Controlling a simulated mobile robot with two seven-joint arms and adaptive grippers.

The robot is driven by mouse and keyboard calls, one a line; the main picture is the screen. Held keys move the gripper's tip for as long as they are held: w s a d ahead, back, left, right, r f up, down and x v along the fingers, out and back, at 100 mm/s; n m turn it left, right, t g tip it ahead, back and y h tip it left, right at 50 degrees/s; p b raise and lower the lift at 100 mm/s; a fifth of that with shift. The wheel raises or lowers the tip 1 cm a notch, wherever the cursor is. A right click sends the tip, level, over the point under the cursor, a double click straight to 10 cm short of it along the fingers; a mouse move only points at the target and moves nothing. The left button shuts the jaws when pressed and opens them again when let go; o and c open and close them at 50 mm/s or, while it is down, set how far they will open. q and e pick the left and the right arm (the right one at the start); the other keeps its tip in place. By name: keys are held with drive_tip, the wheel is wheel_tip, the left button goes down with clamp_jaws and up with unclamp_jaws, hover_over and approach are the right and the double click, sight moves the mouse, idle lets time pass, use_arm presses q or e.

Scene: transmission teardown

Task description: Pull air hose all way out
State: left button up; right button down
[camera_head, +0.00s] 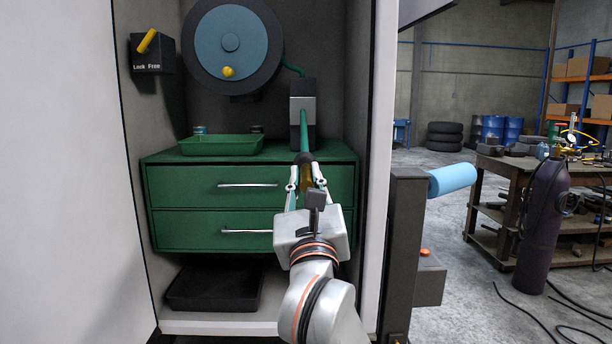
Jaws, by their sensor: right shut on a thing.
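The green air hose (303,128) comes from the hose reel (231,45) at the top of the cabinet. It passes through a grey guide block (302,104) and runs down to my right gripper. A short stretch shows between the guide and the fingers. My right gripper (306,178) is shut on the hose end, a dark collar with a yellowish part below, in front of the green drawers. The gripper's body hides part of the hose end. My left gripper is not in view.
A lever box (152,54) marked "Lock Free" with a yellow handle is on the cabinet's left wall. A green tray (221,145) sits on the drawer unit (190,189). A dark post (403,250) stands right of the cabinet.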

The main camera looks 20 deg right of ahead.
drive_tip(key=c, duration=1.9)
unclamp_jaws()
drive_tip(key=v, duration=1.2)
